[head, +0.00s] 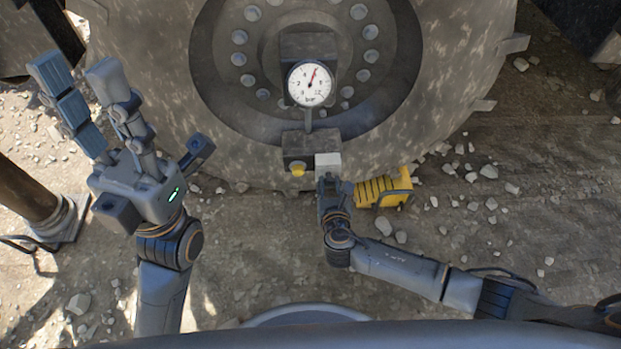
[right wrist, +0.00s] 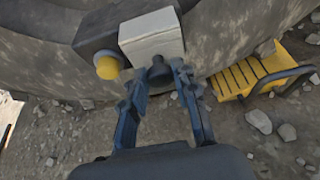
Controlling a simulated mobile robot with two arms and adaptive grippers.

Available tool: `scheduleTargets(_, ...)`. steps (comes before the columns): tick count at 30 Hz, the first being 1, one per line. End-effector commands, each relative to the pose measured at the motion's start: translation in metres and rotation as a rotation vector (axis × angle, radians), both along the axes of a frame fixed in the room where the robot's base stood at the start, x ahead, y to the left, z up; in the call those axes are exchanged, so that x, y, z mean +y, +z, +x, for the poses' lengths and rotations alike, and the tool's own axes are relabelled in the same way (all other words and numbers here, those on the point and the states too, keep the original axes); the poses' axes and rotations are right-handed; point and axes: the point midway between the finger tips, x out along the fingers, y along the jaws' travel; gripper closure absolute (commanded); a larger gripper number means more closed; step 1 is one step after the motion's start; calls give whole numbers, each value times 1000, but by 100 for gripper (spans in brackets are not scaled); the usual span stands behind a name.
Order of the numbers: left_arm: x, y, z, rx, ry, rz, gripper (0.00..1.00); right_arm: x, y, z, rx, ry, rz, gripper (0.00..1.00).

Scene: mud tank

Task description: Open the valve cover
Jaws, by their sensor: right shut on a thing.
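A dark block (head: 297,142) with a yellow button (head: 298,169) sits low against the big tyre, under a round gauge. A pale box (head: 327,160) is on its right end; I take it as the valve cover, and it looks closed. In the right wrist view the pale box (right wrist: 152,37) has a dark round knob (right wrist: 159,73) on its near side. My right gripper (right wrist: 159,78) has its fingers on both sides of this knob and is shut on it. My left gripper (head: 80,72) is open and empty, raised at the left, away from the block.
The pressure gauge (head: 310,83) stands above the block, its red needle pointing up. The huge tyre (head: 160,40) fills the back. A yellow ribbed step-like thing (head: 383,189) lies just right of my right gripper. A brown post (head: 25,190) stands at the left. Stones lie on the ground.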

Motion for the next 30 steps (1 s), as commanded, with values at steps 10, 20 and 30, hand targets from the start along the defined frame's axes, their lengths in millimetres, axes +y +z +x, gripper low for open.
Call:
scheduleTargets(10,0,-3,-1,16,-1,-1,60,-6,1,0,-1,6,6,100)
scheduleTargets(20,0,-3,-1,16,-2,-1,60,-6,1,0,-1,7,5,49)
scheduleTargets(30,0,-3,-1,15,-1,-2,60,-6,6,-17,1,8,5,49)
